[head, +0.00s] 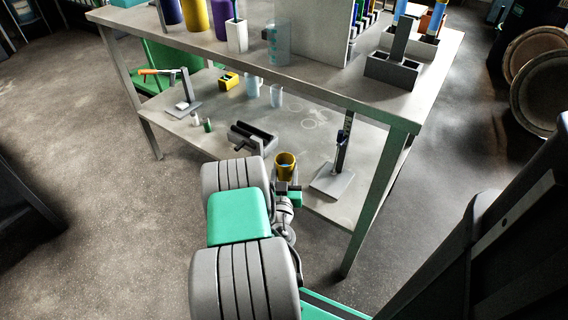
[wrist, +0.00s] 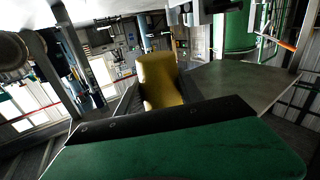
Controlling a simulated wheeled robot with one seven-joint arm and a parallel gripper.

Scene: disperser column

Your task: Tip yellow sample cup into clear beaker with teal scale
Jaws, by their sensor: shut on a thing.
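The yellow sample cup (head: 285,168) is held by my gripper (head: 289,188) at the front edge of the bench's lower shelf. The cup looks roughly upright, and something pale blue shows inside its mouth. In the wrist view the yellow cup (wrist: 160,80) stands beyond the dark edge of my gripper; the fingertips are not clear there. A clear beaker with teal scale marks (head: 277,45) stands on the upper top, up and behind the cup, apart from it.
The bench's upper top (head: 330,85) overhangs the lower shelf (head: 300,130). A stand with a post (head: 333,180) is right of the cup; a dark grooved block (head: 252,138) is left. Small clear cups (head: 276,96) sit behind. A white holder (head: 237,36) neighbours the beaker.

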